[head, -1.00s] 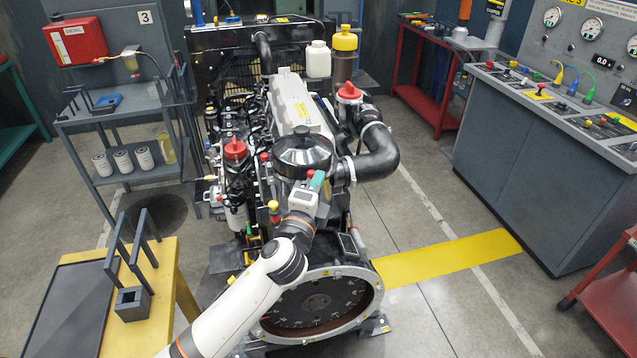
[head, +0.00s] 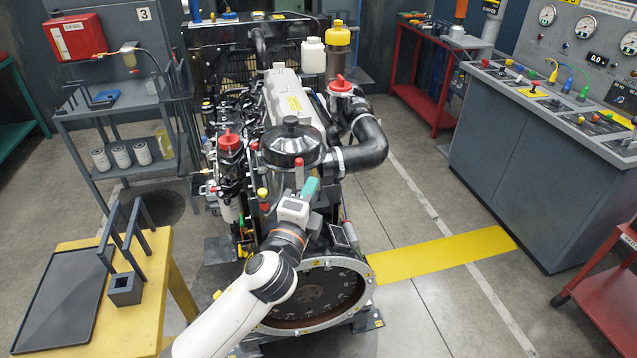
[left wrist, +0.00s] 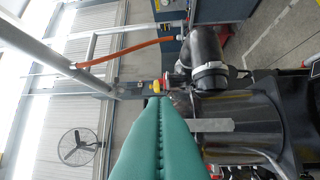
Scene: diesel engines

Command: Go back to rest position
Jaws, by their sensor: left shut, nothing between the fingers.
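My left arm comes in from the bottom of the head view, and its gripper (head: 309,188) is in front of the diesel engine (head: 291,103), just below the black round canister (head: 291,143). The green fingers are closed together and empty. They also show in the left wrist view (left wrist: 160,100), pressed side by side, with the black canister to their right. I cannot tell whether they touch the engine. My right gripper is in neither view.
A yellow table (head: 144,315) with a dark tray and grey stand is at the lower left. A grey shelf cart (head: 112,117) stands behind it. A control console (head: 530,150) and a red cart (head: 606,290) are at the right. The floor by the yellow stripe (head: 440,255) is clear.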

